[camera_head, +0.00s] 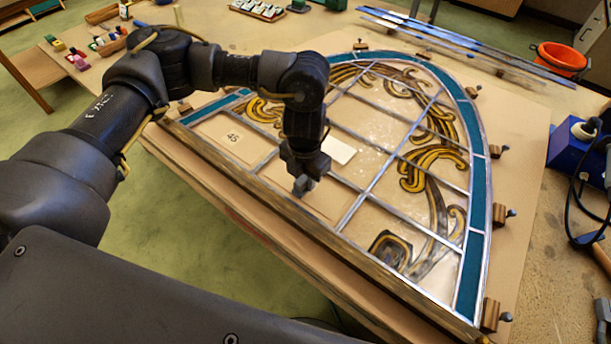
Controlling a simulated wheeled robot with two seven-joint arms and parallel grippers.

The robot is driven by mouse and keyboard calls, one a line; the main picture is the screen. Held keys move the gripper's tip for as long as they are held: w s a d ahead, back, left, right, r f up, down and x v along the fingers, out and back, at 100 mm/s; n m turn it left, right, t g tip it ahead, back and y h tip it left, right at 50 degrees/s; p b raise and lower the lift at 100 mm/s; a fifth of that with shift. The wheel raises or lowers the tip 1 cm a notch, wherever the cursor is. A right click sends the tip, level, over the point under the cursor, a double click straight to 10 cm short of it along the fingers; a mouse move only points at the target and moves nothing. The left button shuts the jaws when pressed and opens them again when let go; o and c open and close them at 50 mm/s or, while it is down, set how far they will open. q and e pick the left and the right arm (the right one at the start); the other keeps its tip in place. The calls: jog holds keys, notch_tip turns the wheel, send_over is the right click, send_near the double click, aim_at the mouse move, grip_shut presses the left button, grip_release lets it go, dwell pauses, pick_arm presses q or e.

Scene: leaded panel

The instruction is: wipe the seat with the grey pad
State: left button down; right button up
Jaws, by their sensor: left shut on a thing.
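My left gripper (303,178) reaches down over the leaded panel and is shut on a small grey pad (303,187). The pad is at the bare, tan cell of the panel (328,200), which looks like the seat, near the straight wooden edge. I cannot tell whether the pad touches the surface. The gripper hides part of this cell. My right gripper is not in view.
A pale rectangular piece (339,150) lies just behind the gripper. A tan cell marked 45 (232,136) is to the left. Wooden blocks (490,314) line the panel's teal border (478,225). An orange bucket (560,59) and a blue box (573,152) stand right.

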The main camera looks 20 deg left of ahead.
pick_arm(q)
jog(key=shift+w+d+r+b, duration=0.1)
jog(key=shift+w+d+b, duration=0.15)
jog(key=shift+w, duration=0.45)
jog(key=shift+w+d+b, duration=0.2)
jog(key=shift+w+b, duration=0.05)
jog(key=shift+w, duration=0.4)
jog(key=shift+s, duration=0.1)
jog(key=shift+s+a+f+p, duration=0.1)
jog(key=shift+s+a+p, duration=0.1)
jog(key=shift+s, duration=0.25)
jog(key=shift+s+a+f+p, duration=0.1)
jog(key=shift+s+a+p, duration=0.1)
jog(key=shift+s, duration=0.25)
jog(key=shift+s+a+p, duration=0.2)
jog(key=shift+s+p, duration=0.15)
jog(key=shift+s, duration=0.15)
jog(key=shift+w, duration=0.1)
